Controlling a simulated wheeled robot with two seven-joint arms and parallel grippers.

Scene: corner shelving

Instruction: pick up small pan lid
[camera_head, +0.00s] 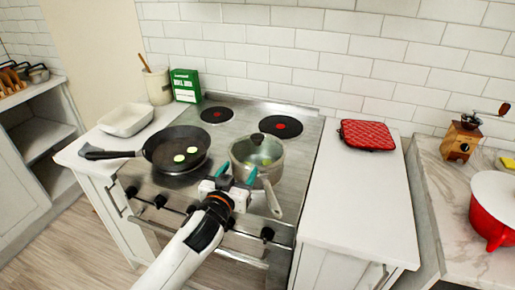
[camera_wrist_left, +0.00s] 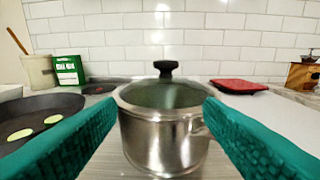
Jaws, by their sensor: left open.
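The small pan lid (camera_head: 262,152) is glass with a metal rim and a black knob, and it sits on a small steel saucepan (camera_head: 270,174) on the stove. In the left wrist view the lid (camera_wrist_left: 150,96) lies straight ahead, its knob (camera_wrist_left: 166,68) upright on top, above the saucepan (camera_wrist_left: 160,145). My left gripper (camera_head: 236,177) is open, just in front of the saucepan at about lid height. In the left wrist view its two teal fingers are spread to either side of the pan, and nothing is between them. My right gripper is not in view.
A black frying pan (camera_head: 178,164) with green slices stands left of the saucepan. Behind are a green box (camera_head: 186,86) and a utensil crock (camera_head: 158,88). A white dish (camera_head: 126,119) is left. Right of the stove, a red folded cloth item (camera_head: 366,134) lies on a mostly clear counter (camera_head: 355,195).

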